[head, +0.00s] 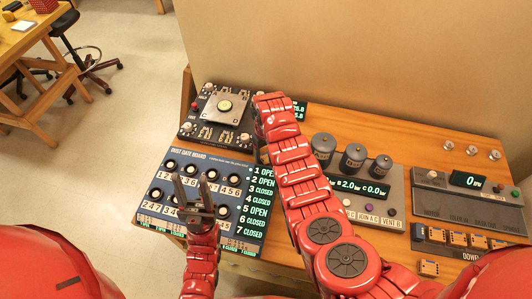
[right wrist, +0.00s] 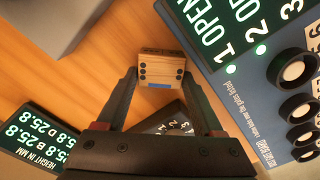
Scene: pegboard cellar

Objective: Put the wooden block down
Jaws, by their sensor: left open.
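The wooden block (right wrist: 162,70) shows in the right wrist view, light wood with dark dots on its face. It sits between the fingertips of my right gripper (right wrist: 160,74), which close against its two sides. The orange wood of the bench shows around it; I cannot tell whether the block touches the bench. In the head view my right arm hides the right gripper and this block. My left gripper (head: 194,190) is open and empty, over the dark Dust Gate Board (head: 240,222).
A device with a metal plate (head: 226,103) stands at the back left of the bench. Grey cylinders (head: 323,147) stand right of my right arm. Several wooden blocks (head: 457,238) sit in a grey unit at the right. A height readout (right wrist: 38,140) lies beside the right gripper.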

